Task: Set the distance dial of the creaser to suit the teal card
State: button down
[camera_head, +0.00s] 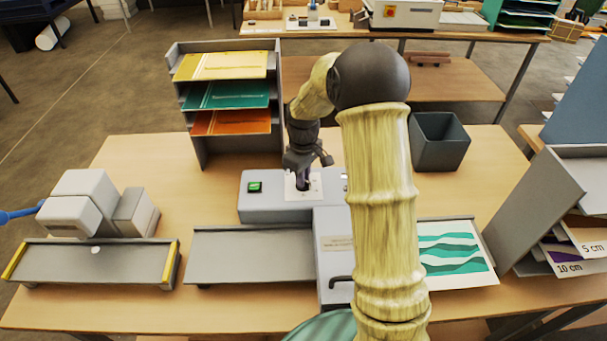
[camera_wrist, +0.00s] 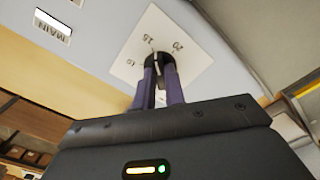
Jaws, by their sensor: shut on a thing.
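My gripper (camera_head: 302,184) points down at the grey creaser (camera_head: 268,208) and is shut on its distance dial. In the wrist view the fingers (camera_wrist: 158,82) close around the black dial (camera_wrist: 157,60), in front of a white scale plate (camera_wrist: 190,62). The plate reads 10, 15 and 20. A small pale mark on the dial appears near 15, toward 20; the exact setting is unclear. The fingers hide part of the dial and scale. A teal card (camera_head: 227,95) lies on the middle shelf of a grey rack, between a yellow card (camera_head: 222,65) and an orange card (camera_head: 232,122).
A green switch (camera_head: 255,187) is on the creaser's left. A printed teal-wave sheet (camera_head: 455,254) lies right of my arm. Cards marked 5 cm and 10 cm (camera_head: 580,268) are at far right. A dark bin (camera_head: 440,142) stands behind. The wooden table (camera_head: 130,160) is clear at back left.

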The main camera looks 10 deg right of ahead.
jog(key=shift+r+n, duration=0.1)
jog(key=shift+n, duration=0.7)
jog(key=shift+w, duration=0.1)
jog(key=c, duration=1.5)
grip_release()
jog(key=shift+o, duration=0.2)
notch_tip(320, 180, up, 17)
jog(key=b, duration=0.2)
jog(key=shift+r, duration=0.2)
